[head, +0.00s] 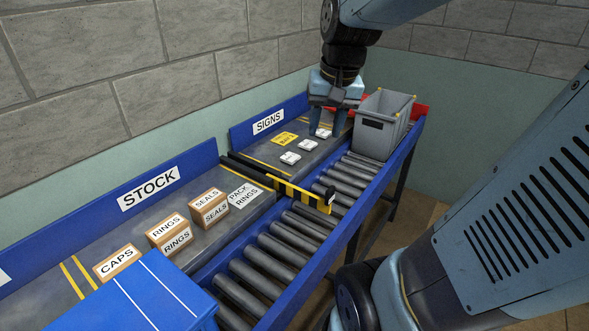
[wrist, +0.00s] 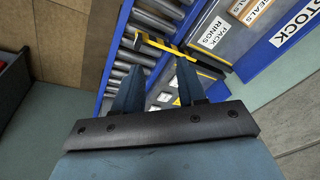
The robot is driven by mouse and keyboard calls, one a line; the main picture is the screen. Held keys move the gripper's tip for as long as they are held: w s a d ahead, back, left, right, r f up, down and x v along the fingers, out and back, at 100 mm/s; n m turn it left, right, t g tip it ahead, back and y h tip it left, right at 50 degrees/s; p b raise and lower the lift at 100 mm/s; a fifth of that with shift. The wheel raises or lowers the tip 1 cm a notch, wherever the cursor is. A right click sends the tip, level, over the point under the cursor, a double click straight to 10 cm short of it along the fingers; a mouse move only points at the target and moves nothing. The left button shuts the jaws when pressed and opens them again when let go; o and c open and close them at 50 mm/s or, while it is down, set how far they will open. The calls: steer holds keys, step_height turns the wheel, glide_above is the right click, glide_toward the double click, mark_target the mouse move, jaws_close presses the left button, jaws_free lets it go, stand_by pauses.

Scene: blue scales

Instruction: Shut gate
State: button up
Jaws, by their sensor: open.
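The gate is a yellow-and-black striped bar (head: 300,194). It runs on from a black rail between the STOCK and SIGNS sections and sticks out over the rollers. The gate also shows in the wrist view (wrist: 165,47), just beyond my fingertips. My gripper (head: 325,133) is open and points down above the SIGNS section, behind the gate in the head view and apart from it. Its two fingers show in the wrist view (wrist: 158,70) with nothing held between them.
Rollers (head: 290,237) run along the blue-railed conveyor. A grey bin (head: 383,124) stands at its far end, close to my gripper. Small white items (head: 290,158) lie on the SIGNS section. Cardboard boxes (head: 170,232) stand on the STOCK section (head: 150,188). A blue box (head: 140,298) is in front.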

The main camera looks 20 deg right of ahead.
steer(key=w+d+f+m+g+y, duration=0.2)
steer(key=w+d+f+m+g, duration=0.15)
steer(key=w+d+f, duration=0.3)
steer(key=m+g+y, duration=0.1)
steer(key=m, duration=0.3)
glide_toward(331, 188)
steer(key=shift+g, duration=0.25)
steer(key=x, duration=1.2)
steer(key=shift+w+a+f, duration=0.1)
steer(key=shift+w, duration=0.1)
jaws_close()
